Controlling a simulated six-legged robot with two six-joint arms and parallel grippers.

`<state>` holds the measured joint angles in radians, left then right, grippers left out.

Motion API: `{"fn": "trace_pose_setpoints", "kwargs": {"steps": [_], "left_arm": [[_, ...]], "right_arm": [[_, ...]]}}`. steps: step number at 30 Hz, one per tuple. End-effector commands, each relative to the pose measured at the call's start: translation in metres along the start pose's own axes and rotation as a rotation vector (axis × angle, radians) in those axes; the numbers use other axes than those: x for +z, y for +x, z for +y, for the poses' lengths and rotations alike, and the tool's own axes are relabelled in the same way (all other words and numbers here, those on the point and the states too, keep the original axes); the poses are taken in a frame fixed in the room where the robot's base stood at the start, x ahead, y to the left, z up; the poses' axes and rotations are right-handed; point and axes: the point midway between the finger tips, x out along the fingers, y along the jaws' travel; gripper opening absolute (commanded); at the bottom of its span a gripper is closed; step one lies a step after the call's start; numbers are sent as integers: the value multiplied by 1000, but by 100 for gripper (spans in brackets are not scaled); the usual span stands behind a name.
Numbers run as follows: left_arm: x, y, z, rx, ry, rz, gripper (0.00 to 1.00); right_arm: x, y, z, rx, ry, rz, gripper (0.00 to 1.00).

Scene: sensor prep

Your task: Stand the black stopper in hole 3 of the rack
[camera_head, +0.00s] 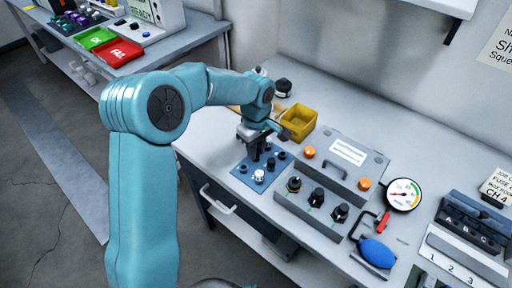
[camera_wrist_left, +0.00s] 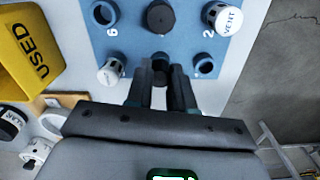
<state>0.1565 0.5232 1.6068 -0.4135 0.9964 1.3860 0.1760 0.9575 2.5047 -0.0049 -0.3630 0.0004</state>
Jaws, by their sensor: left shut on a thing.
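The rack is a blue plate (camera_head: 248,180) with two rows of holes on the bench; it also shows in the left wrist view (camera_wrist_left: 135,42). My left gripper (camera_head: 257,148) points down over its back row, and in the left wrist view (camera_wrist_left: 161,72) its fingers are shut on a dark thing, apparently the black stopper (camera_wrist_left: 160,95), mostly hidden between them. It is over the middle hole of the near row there; I cannot tell whether it is seated. Another black stopper (camera_wrist_left: 160,16) stands in the other row's middle hole. My right gripper is not in view.
A white VENT cap (camera_wrist_left: 225,18) and another white cap (camera_wrist_left: 110,70) stand in the rack. Empty holes (camera_wrist_left: 205,65) show too. A yellow bin (camera_head: 298,122) stands behind. A grey knob box (camera_head: 318,200) is close on the right.

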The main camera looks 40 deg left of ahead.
Motion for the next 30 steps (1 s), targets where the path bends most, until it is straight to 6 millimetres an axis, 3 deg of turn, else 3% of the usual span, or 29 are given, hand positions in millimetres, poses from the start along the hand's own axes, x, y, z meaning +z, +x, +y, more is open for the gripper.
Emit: {"fn": "trace_pose_setpoints", "kwargs": {"steps": [6,7,9,10,24,30], "left_arm": [[0,1,0,0,0,0,0],[0,1,0,0,0,0,26],[0,1,0,0,0,0,48],[0,1,0,0,0,0,52],[0,0,0,0,0,0,52],[0,-8,0,1,0,0,52]], "right_arm": [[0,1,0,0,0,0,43],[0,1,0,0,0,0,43],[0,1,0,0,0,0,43],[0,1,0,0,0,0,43],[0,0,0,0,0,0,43],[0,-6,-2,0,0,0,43]]}}
